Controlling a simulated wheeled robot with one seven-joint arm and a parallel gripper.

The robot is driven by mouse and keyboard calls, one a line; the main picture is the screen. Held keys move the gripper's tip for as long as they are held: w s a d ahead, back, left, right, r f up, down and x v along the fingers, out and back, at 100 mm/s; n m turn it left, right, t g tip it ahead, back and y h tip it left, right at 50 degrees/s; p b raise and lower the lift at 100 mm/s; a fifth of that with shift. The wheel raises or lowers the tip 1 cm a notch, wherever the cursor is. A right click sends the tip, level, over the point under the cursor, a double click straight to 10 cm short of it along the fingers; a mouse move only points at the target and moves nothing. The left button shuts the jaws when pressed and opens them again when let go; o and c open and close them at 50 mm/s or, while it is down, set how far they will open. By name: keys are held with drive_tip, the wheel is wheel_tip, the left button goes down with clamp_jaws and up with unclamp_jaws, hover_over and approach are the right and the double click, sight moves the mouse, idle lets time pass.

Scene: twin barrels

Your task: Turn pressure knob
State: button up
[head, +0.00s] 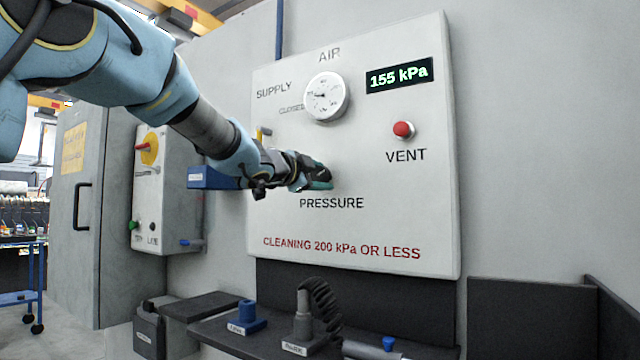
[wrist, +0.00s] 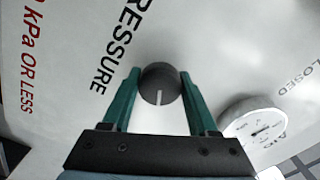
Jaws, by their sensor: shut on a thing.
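The pressure knob (wrist: 160,82) is a dark round knob with a white pointer line, on the white air panel (head: 400,210) above the word PRESSURE. My gripper (wrist: 158,92) is shut on it, one green finger on each side in the wrist view. In the head view my gripper (head: 322,180) reaches the panel from the left and hides the knob. The digital display (head: 399,75) reads 155 kPa. The round gauge (head: 326,97) sits above the knob and also shows in the wrist view (wrist: 256,124).
A red VENT button (head: 403,129) is right of the knob. Red text on the panel says CLEANING 200 kPa OR LESS. Below is a dark shelf (head: 225,334) with a blue fitting (head: 246,314) and a coiled hose (head: 322,302).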

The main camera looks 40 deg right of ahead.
drive_tip(key=shift+f+m+b, duration=0.1)
drive_tip(key=shift+m+b, duration=0.55)
drive_tip(key=shift+m, duration=1.05)
drive_tip(key=o, duration=1.3)
drive_tip(key=shift+o, duration=0.2)
drive_tip(key=shift+a, duration=0.15)
drive_tip(key=b+v, duration=0.1)
drive_tip(key=v, duration=0.9)
drive_tip(key=shift+a, duration=0.25)
